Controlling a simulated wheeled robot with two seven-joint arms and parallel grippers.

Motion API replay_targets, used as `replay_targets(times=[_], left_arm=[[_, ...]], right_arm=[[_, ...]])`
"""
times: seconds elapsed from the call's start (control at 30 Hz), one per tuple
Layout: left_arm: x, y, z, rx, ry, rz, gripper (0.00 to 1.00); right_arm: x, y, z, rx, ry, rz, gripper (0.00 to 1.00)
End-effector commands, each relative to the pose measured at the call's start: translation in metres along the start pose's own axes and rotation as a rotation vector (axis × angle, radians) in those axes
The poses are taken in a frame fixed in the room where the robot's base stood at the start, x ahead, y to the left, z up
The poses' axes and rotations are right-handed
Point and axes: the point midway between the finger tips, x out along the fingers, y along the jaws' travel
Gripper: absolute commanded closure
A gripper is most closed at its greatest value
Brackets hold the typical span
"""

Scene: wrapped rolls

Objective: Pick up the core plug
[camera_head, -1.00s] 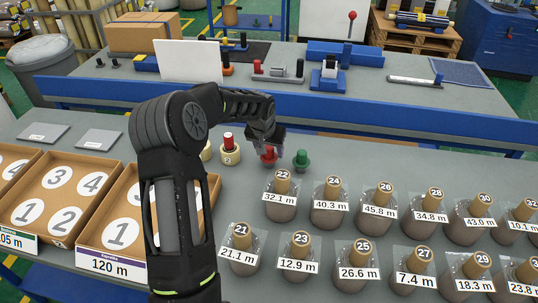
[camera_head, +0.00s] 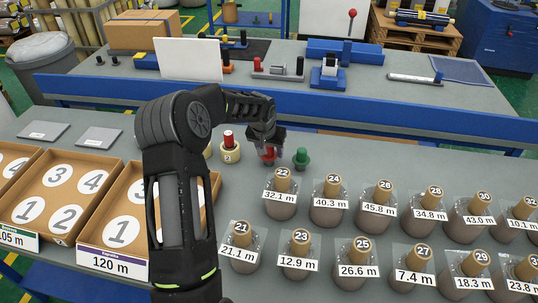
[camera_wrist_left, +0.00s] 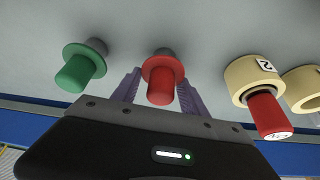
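A red core plug (camera_head: 268,153) with a wide flange stands on the near table. In the left wrist view the red plug (camera_wrist_left: 162,78) shows between my two fingers, its knob toward the camera. My left gripper (camera_wrist_left: 160,85) is open, with a finger on either side of the plug and visible gaps beside the knob. In the head view my left gripper (camera_head: 267,143) partly hides the plug. A similar green plug (camera_head: 301,157) stands just to its right, and the green plug (camera_wrist_left: 85,65) is left of my fingers in the wrist view. My right gripper is not in view.
A cream roll core with a red plug in it (camera_head: 229,148) stands left of the gripper, with another cream ring (camera_wrist_left: 303,90) beside it. Several numbered wrapped rolls (camera_head: 333,200) fill the right side. A cardboard tray (camera_head: 63,195) lies left.

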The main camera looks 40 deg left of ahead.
Motion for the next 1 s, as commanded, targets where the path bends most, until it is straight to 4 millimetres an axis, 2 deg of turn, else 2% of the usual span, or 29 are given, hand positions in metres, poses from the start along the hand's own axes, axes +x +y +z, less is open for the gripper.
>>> replay_targets(times=[0.03,0.27,0.57,0.77,1.0], left_arm=[[0.000,0.000,0.000,0.000,0.000,0.000,0.69],[0.000,0.000,0.000,0.000,0.000,0.000,0.88],[-0.003,0.000,-0.002,0.000,0.002,0.000,0.88],[-0.024,0.000,-0.011,0.000,0.005,0.000,0.88],[-0.067,0.000,-0.029,0.000,0.006,0.000,0.88]], right_arm=[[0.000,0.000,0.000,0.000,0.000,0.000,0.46],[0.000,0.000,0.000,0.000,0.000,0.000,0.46],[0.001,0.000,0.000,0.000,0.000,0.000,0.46],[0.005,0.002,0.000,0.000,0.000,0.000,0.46],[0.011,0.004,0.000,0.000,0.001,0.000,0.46]])
